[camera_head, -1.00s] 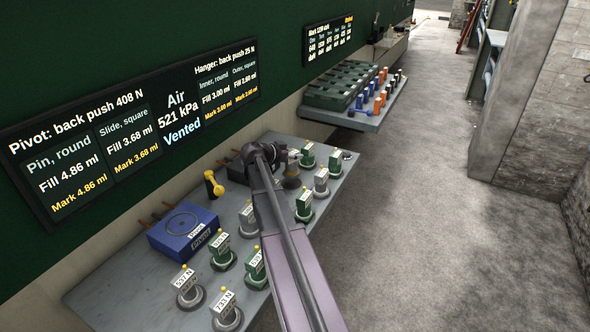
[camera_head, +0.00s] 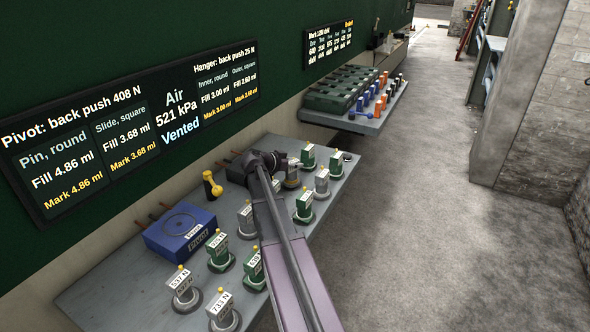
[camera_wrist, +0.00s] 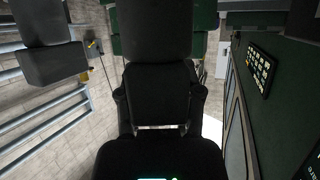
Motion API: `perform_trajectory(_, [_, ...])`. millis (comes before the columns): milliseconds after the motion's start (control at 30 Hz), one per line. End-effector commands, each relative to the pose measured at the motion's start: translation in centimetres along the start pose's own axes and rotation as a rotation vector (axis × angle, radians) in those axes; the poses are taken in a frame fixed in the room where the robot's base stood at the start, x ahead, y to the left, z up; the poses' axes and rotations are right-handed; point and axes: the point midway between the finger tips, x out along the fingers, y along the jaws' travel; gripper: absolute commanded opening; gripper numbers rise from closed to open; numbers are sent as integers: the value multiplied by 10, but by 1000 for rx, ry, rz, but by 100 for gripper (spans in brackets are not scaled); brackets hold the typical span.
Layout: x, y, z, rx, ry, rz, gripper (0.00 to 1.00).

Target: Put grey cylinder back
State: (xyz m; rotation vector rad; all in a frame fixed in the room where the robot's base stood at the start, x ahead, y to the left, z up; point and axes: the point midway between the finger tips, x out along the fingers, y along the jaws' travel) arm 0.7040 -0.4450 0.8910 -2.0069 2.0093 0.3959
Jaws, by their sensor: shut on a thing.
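My gripper (camera_head: 284,164) is at the end of my arm, low over the far part of the grey bench (camera_head: 130,285). A grey cylinder (camera_head: 291,178) is at its jaws, partly hidden by the arm; I cannot tell whether its base touches the bench. Other grey cylinders with white labels stand on round bases: one right of the gripper (camera_head: 321,183), one left of the arm (camera_head: 246,218), and two at the near end, marked 537 N (camera_head: 184,292) and 733 N (camera_head: 222,312). In the wrist view, dark bodies (camera_wrist: 158,100) fill the middle; the jaw contact is unclear.
Green labelled cylinders stand close by (camera_head: 308,160), (camera_head: 304,206), (camera_head: 219,252). A blue block (camera_head: 180,232) and a yellow-knobbed piece (camera_head: 212,186) are along the wall side. A shelf (camera_head: 360,124) beyond holds a green rack and coloured pieces. Floor at right is clear.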

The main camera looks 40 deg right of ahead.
Motion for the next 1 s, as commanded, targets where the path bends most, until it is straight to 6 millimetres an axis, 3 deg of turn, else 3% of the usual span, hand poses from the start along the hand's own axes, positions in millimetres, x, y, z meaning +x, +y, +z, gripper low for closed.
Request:
perform_trajectory(633, [4, 0, 10, 0, 1, 0, 0])
perform_trajectory(667, [4, 0, 9, 0, 0, 0, 57])
perform_trajectory(733, [4, 0, 9, 0, 0, 0, 77])
perform_trajectory(767, [4, 0, 9, 0, 0, 0, 82])
perform_trajectory(1000, [4, 0, 9, 0, 0, 0, 82])
